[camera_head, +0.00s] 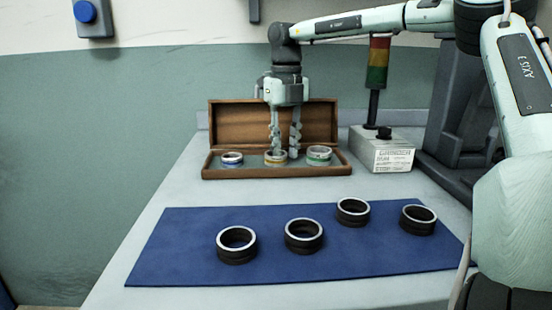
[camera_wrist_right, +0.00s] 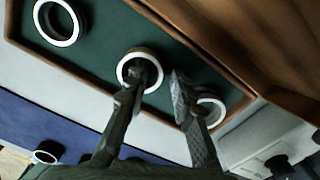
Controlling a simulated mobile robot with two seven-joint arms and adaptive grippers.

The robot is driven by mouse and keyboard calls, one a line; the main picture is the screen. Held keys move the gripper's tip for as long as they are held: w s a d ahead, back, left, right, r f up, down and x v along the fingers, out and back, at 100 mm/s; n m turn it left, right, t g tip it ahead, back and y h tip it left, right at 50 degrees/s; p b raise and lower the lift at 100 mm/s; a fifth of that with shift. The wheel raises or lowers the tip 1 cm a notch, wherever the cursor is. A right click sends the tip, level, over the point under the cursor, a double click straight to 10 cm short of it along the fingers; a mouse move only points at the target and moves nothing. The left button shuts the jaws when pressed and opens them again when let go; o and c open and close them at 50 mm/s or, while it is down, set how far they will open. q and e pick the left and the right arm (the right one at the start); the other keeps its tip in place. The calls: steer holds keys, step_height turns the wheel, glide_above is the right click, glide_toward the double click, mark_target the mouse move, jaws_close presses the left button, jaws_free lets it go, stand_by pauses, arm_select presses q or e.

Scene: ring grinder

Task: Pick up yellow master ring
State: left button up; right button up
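The yellow master ring (camera_head: 276,163) sits in the middle of the open wooden box, between a blue-banded ring (camera_head: 232,160) and a green-banded ring (camera_head: 319,157). My right gripper (camera_head: 284,152) points down at it with its fingers apart. In the right wrist view the yellow ring's pale rim (camera_wrist_right: 122,70) shows; one finger of the gripper (camera_wrist_right: 163,78) is over or in the ring's hole and the other is outside its right side. I cannot tell whether the fingers touch the ring. My left gripper is not in view.
The wooden box (camera_head: 205,173) has its lid raised behind the rings. A blue mat (camera_head: 170,262) in front carries several dark rings (camera_head: 303,236). A grey box (camera_head: 385,153) with a signal light stands to the right. Bare table lies between box and mat.

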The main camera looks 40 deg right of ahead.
jaws_close()
steer(key=shift+r, duration=0.1)
